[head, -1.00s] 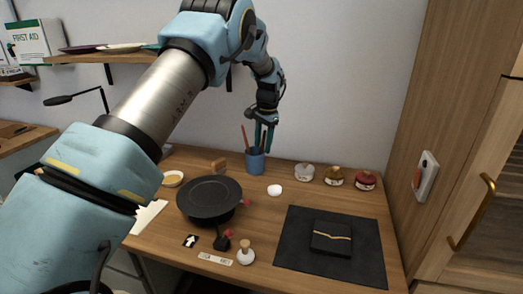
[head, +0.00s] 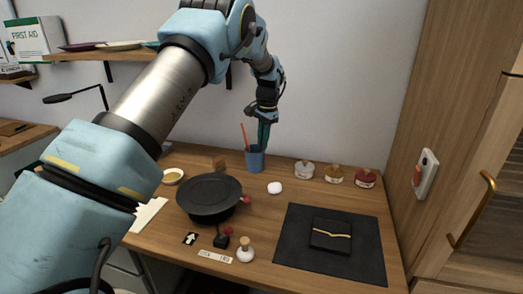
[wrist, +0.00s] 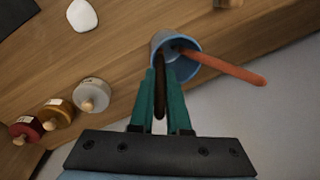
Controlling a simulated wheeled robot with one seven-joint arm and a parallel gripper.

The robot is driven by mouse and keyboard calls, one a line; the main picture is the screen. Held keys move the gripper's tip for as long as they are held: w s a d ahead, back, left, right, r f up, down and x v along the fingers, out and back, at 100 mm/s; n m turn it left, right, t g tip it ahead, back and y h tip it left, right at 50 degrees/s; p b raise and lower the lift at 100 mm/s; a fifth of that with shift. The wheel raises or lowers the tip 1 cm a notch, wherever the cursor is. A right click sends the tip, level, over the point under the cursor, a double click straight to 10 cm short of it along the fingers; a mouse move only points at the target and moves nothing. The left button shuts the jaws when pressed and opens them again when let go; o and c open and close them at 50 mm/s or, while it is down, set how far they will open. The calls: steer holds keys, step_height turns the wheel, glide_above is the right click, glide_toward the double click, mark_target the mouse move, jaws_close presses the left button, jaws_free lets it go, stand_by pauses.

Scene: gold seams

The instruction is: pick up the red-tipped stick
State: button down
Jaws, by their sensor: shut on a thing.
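A blue cup (head: 255,160) stands near the back edge of the wooden table; its rim also shows in the wrist view (wrist: 157,39). A dark brown stick (wrist: 159,104) stands in the cup. My gripper (head: 264,146) is right above the cup, pointing down. In the wrist view, my gripper (wrist: 162,75) is shut on the dark stick, which lies between its green fingers. The lower end of this stick is hidden in the cup, and I see no red tip on it. An orange-red stick (wrist: 222,67) leans out of the cup beside the fingers, apart from them.
Three lidded jars, white (head: 304,169), amber (head: 334,175) and red (head: 365,178), stand right of the cup. A white lump (head: 274,188) lies in front.

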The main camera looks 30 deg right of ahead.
step_height(320, 180, up, 10)
steer(key=b, duration=0.3)
steer(key=c, duration=1.4)
jaws_free()
jaws_close()
